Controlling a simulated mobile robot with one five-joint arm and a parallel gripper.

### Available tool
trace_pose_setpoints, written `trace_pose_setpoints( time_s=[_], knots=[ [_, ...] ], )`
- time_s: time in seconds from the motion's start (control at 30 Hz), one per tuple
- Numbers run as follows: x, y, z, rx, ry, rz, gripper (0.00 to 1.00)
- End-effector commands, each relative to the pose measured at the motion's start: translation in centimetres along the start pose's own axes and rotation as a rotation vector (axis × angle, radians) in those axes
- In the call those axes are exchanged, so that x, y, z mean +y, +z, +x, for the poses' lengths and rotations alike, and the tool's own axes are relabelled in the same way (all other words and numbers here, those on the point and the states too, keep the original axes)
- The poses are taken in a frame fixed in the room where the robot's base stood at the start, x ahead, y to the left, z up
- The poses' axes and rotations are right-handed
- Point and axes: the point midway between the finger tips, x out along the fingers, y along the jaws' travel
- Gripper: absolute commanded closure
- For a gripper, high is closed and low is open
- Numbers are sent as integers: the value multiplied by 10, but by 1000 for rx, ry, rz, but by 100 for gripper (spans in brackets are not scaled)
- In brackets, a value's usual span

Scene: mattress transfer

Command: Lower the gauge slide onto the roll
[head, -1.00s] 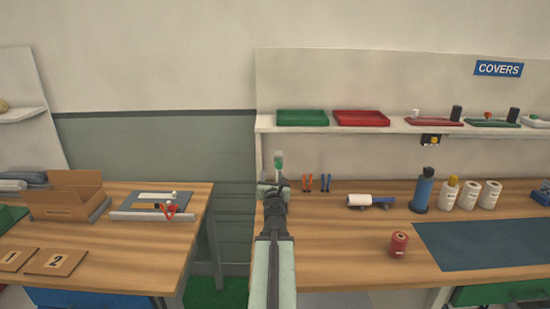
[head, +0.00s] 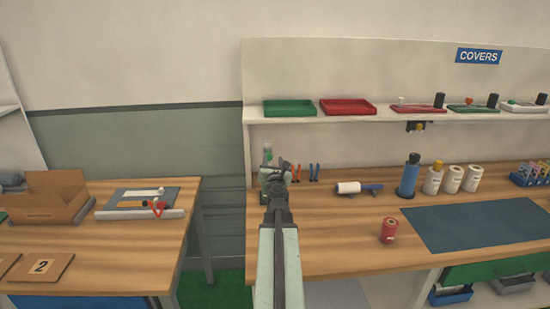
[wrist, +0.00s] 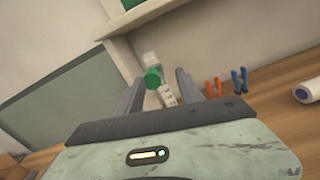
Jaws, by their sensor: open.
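My gripper (head: 276,172) is open and empty at the left end of the right-hand bench. That object also shows behind my gripper in the head view (head: 267,153). A white roll (head: 348,188) lies on its side by a blue piece (head: 372,189) on the bench, right of my gripper. Upright white rolls or bottles (head: 453,179) stand further right. I cannot tell which part is the gauge slide.
A blue bottle (head: 410,175), a red can (head: 389,231) and a dark mat (head: 480,226) occupy the bench. Orange and blue tools (head: 313,172) stand near my gripper. A shelf (head: 380,118) with trays overhangs the back. Left is another table (head: 110,262) with a cardboard box (head: 50,200).

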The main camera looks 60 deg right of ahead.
Motion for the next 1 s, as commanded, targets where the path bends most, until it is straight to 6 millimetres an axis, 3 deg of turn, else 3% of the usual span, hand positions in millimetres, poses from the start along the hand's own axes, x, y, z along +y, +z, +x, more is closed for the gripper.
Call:
trace_pose_setpoints(
  time_s=[0.03,0.2,0.53,0.57,0.73,1.0],
  knots=[
    [1,0,12,0,-1,9,51],
    [5,1,29,1,8,14,51],
    [6,1,36,2,9,14,51],
    [5,1,35,2,9,13,54],
    [2,1,31,2,10,11,100],
    [3,0,29,2,13,9,100]
  ],
)
